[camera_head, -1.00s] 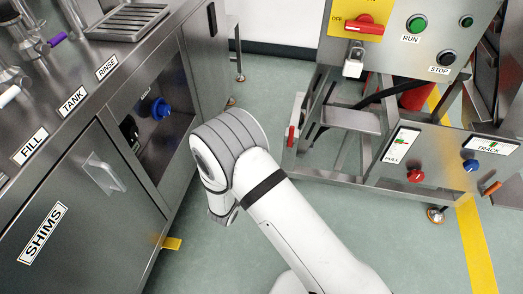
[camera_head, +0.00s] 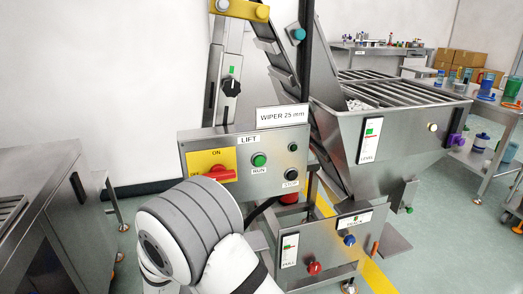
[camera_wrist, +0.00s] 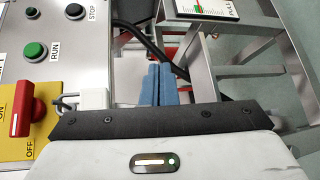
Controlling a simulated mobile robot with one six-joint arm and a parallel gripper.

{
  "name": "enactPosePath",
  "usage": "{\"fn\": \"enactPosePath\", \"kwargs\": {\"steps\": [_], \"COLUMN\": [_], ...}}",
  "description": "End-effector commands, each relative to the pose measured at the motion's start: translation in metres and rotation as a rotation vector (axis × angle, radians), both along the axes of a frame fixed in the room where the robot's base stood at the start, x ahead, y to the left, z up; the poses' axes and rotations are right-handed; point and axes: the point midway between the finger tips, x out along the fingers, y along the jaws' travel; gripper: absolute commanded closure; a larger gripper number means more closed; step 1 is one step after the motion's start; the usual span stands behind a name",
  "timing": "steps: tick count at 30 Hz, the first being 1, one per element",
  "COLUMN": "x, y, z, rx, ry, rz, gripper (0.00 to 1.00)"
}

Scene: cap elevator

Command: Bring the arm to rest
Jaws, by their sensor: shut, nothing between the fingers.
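My gripper (camera_wrist: 158,84) shows in the wrist view with its two blue fingers pressed together and nothing between them. It points at the lift machine's frame, just right of a grey-white padlock (camera_wrist: 94,98) beside the red switch (camera_wrist: 27,118). I cannot tell whether the fingers touch anything. In the camera_head view only my white and grey arm shows, at the bottom left of the middle, in front of the control box (camera_head: 245,150). My gripper is hidden there.
The control box carries a red switch (camera_head: 220,174), a green RUN button (camera_head: 259,160) and a black STOP button (camera_head: 291,174). A steel hopper (camera_head: 395,130) stands to its right. A steel cabinet (camera_head: 45,205) stands at left. Some floor shows between cabinet and machine.

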Motion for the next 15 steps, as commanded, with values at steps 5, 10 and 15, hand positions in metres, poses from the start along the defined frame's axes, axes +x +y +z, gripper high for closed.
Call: {"fn": "enactPosePath", "kwargs": {"steps": [5, 10, 15], "x": [-0.011, -0.046, -0.090], "y": [-0.103, -0.176, -0.223], "z": [0.103, 0.169, 0.229], "rx": [0.124, 0.307, 0.548], "ry": [0.163, 0.309, 0.421], "rz": [-0.315, -0.546, -0.705], "gripper": [1.00, 1.00, 1.00]}}
